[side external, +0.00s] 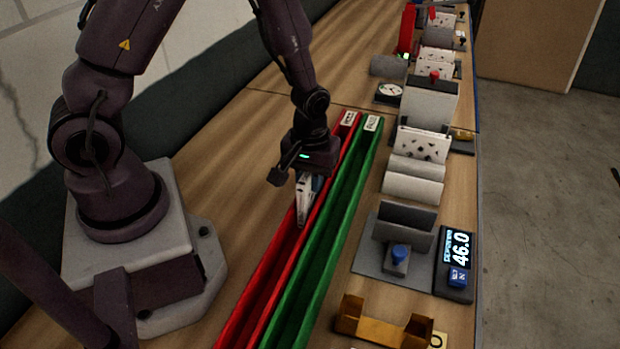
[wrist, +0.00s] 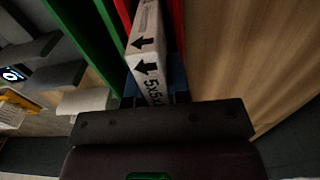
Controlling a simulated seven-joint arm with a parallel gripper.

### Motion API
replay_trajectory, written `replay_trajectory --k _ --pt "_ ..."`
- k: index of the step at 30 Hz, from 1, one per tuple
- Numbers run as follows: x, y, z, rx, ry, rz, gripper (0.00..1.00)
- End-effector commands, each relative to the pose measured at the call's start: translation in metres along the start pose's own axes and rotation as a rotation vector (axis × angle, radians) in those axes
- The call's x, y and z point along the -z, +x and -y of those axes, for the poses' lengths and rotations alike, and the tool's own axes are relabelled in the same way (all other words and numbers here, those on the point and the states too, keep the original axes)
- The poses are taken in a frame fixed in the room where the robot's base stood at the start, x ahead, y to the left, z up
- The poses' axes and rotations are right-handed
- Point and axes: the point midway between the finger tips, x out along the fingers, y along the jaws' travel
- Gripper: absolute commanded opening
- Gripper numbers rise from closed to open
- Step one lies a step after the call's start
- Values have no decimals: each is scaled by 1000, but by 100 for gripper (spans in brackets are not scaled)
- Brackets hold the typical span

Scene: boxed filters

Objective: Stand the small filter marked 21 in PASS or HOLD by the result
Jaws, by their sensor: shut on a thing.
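A narrow white filter (side external: 303,203) with dark print is in my gripper (side external: 309,181). In the wrist view the filter (wrist: 147,45) shows black arrows and part of a printed size; no 21 is readable. It stands on edge, lined up with the red channel (side external: 256,304), with its lower end at or inside that channel; I cannot tell if it touches the floor. The green channel (side external: 310,290) runs right beside the red one. Each has a small white label at its far end, the red one's (side external: 348,118) and the green one's (side external: 371,123), too small to read surely.
A display (side external: 457,252) reads 46.0, beside a grey slotted stand (side external: 404,222) with a blue knob. A yellow bracket (side external: 383,329) stands in front. The wood left of the red channel is clear.

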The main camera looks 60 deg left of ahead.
Motion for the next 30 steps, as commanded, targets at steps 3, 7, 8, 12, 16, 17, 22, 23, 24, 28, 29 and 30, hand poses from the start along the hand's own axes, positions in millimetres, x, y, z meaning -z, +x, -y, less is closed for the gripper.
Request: replay_trajectory --k 3,7,8,12,16,17,22,23,24,28,29,30 --pt "0 1 0 -1 0 -1 0" --pt "0 1 0 -1 0 -1 0" --pt "0 1 0 -1 0 -1 0" --pt "0 4 0 -1 1 -1 27" --pt "0 4 0 -1 1 -1 43" --pt "0 4 0 -1 1 -1 43" --pt "0 3 0 -1 1 -1 43" --pt "0 2 0 -1 1 -1 43" --pt "0 1 0 -1 1 -1 43" --pt "1 -13 -1 -3 1 -4 43" --pt "1 -18 -1 -4 1 -5 43" --pt "1 -26 -1 -4 1 -5 43"
